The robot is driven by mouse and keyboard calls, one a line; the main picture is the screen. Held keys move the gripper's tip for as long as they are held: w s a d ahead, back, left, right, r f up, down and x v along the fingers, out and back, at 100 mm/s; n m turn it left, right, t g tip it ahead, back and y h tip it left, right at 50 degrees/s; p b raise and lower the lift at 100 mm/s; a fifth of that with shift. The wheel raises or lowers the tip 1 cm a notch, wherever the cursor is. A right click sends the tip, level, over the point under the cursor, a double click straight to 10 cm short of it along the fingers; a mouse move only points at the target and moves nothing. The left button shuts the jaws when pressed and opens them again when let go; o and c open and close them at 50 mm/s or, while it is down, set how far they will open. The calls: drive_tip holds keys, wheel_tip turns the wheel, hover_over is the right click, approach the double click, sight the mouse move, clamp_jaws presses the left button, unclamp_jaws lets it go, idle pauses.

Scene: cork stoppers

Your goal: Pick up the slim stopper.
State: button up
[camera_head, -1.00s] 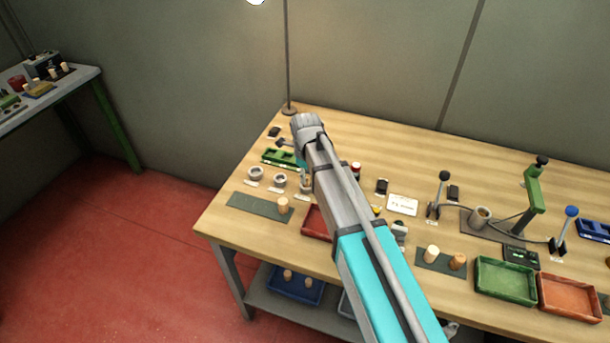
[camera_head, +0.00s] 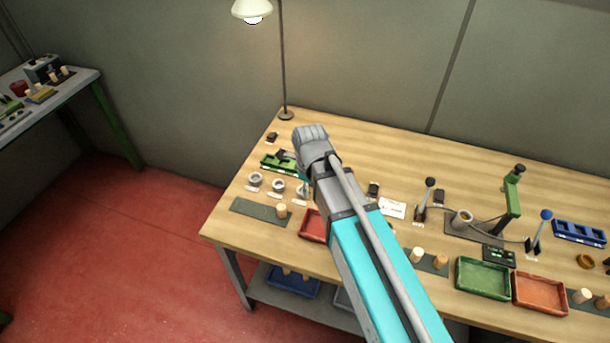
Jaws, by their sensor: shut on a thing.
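My arm (camera_head: 345,225) reaches over the workbench to its back left part. Only a dark piece of my gripper (camera_head: 287,154) shows beside the wrist, above the green tray. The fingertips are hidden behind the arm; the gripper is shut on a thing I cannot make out. One light stopper (camera_head: 282,211) stands upright on the left dark mat (camera_head: 256,208). Two more, a pale stopper (camera_head: 417,256) and a browner stopper (camera_head: 440,261), stand on another mat to the right of the arm. I cannot tell which stopper is the slim one.
Ring-shaped pieces (camera_head: 279,184) stand behind the left mat, near a green tray (camera_head: 270,163). A red tray (camera_head: 311,226) is partly behind my arm. A green bin (camera_head: 482,278), an orange bin (camera_head: 540,292) and a green stand (camera_head: 513,195) are at right. A lamp (camera_head: 284,60) rises at the back.

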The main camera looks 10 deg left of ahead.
drive_tip(key=shift+s+d+r+p, duration=0.25)
drive_tip(key=shift+s+r, duration=0.1)
drive_tip(key=shift+s, duration=0.3)
drive_tip(key=shift+s+d+r+p, duration=0.15)
drive_tip(key=shift+s+d+r, duration=0.15)
drive_tip(key=shift+s, duration=0.35)
drive_tip(key=shift+f+b, duration=0.4)
drive_tip(key=shift+s+a, duration=0.1)
drive_tip(key=shift+a, duration=0.05)
